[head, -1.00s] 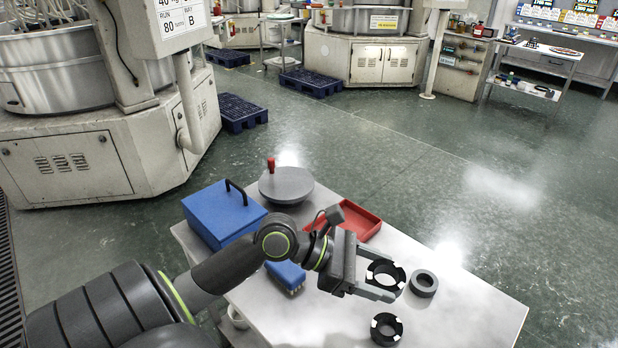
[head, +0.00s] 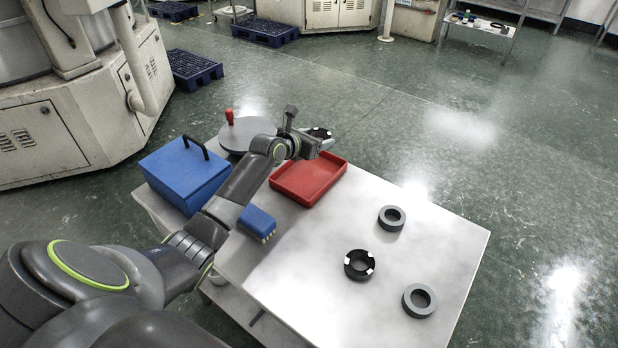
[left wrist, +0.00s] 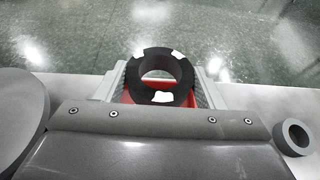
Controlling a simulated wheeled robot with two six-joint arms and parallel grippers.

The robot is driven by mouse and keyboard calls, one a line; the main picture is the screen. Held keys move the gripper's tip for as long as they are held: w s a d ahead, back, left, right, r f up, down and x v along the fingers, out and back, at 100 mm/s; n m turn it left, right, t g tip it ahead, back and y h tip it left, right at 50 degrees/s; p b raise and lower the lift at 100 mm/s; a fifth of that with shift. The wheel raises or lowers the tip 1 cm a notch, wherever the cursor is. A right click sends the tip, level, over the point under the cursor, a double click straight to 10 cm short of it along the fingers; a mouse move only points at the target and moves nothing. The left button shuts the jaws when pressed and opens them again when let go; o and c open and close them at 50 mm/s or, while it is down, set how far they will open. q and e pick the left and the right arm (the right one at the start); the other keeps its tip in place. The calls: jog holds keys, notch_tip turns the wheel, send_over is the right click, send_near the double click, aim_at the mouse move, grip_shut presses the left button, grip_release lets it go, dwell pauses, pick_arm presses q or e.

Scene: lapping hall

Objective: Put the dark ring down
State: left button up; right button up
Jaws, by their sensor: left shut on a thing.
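My left gripper (head: 322,140) is shut on a dark ring (head: 321,133) with white patches, held up at the far side of the table (head: 440,230), by the back edge of the red tray (head: 333,181). In the left wrist view the dark ring (left wrist: 136,82) sits between the two fingers (left wrist: 160,88), with red of the tray showing beneath and through it. A second dark ring with white patches (head: 349,269) lies on the table. My right gripper is not in view.
Two plain grey rings (head: 381,223) (head: 408,307) lie on the table. A blue box (head: 180,178) with a black handle, a grey disc (head: 243,133) with a red knob and a blue brush (head: 256,220) stand left of the tray. The table's right part has bare room.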

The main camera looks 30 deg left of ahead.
pick_arm(q)
jog(key=shift+w+f, duration=0.2)
jog(key=shift+w, duration=0.1)
jog(key=b, duration=0.1)
send_over(315, 171)
jog(key=shift+y, duration=0.3)
notch_tip(315, 171, down, 5)
jog(key=shift+w+f, duration=0.1)
jog(key=shift+f, duration=0.1)
jog(key=shift+f+b, duration=0.9)
jog(key=shift+f, duration=1.4)
jog(key=o, duration=1.1)
jog(key=shift+f, duration=0.15)
